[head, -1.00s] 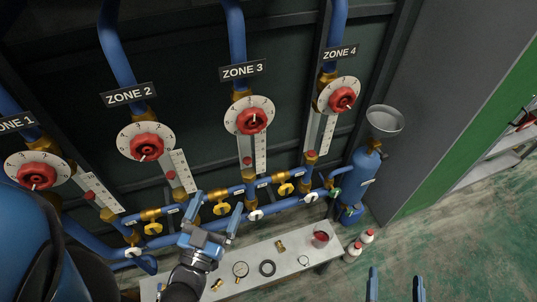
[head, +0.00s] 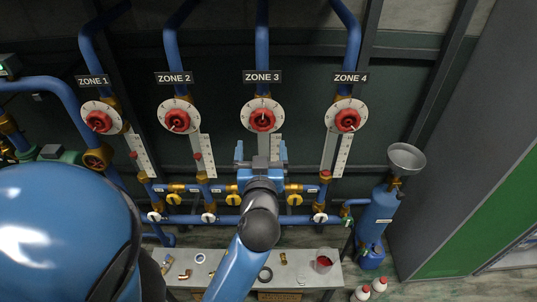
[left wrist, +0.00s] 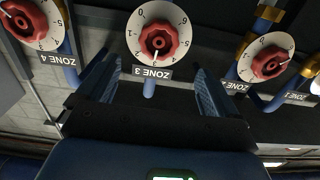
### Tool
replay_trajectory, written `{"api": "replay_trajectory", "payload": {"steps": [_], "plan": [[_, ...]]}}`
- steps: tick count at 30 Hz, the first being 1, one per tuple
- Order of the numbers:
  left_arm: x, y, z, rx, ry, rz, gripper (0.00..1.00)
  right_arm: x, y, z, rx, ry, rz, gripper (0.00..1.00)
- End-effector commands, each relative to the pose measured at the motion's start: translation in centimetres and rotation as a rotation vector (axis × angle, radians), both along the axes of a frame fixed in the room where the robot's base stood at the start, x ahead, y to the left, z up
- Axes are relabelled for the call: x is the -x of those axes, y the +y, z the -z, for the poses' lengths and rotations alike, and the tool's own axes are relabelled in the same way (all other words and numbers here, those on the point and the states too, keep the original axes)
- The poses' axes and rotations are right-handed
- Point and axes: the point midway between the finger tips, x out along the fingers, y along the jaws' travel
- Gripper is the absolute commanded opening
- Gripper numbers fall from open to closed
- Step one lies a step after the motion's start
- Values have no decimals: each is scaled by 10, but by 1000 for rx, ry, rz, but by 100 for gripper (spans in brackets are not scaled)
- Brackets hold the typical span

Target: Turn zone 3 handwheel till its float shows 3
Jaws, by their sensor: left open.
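The red zone 3 handwheel (head: 262,119) sits on a white numbered dial under the ZONE 3 label (head: 262,77). In the left wrist view the handwheel (left wrist: 158,40) appears upside down, centred above the gap between my fingers. My left gripper (head: 261,150) is open and empty, just below the dial in the head view and apart from the wheel. The zone 3 float scale (head: 277,146) is mostly hidden behind this gripper, and its float cannot be seen. My right gripper is not in view.
Similar handwheels stand at zone 2 (head: 177,120) and zone 4 (head: 347,120), with zone 1 (head: 98,121) at left. Blue pipes with yellow valves run below. A bench (head: 213,257) with small parts stands underneath. A blue tank (head: 377,217) is at right.

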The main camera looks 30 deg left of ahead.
Motion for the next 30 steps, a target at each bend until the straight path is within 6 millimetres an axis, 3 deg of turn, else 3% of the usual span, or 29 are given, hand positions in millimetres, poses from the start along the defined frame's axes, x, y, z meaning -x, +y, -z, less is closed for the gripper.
{"api": "replay_trajectory", "payload": {"steps": [8, 30], "plan": [[-14, 9, -2, 7, -4, 0, 94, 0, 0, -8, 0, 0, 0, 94], [-79, 47, -1, 5, -4, 4, 94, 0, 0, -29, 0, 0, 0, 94]]}}
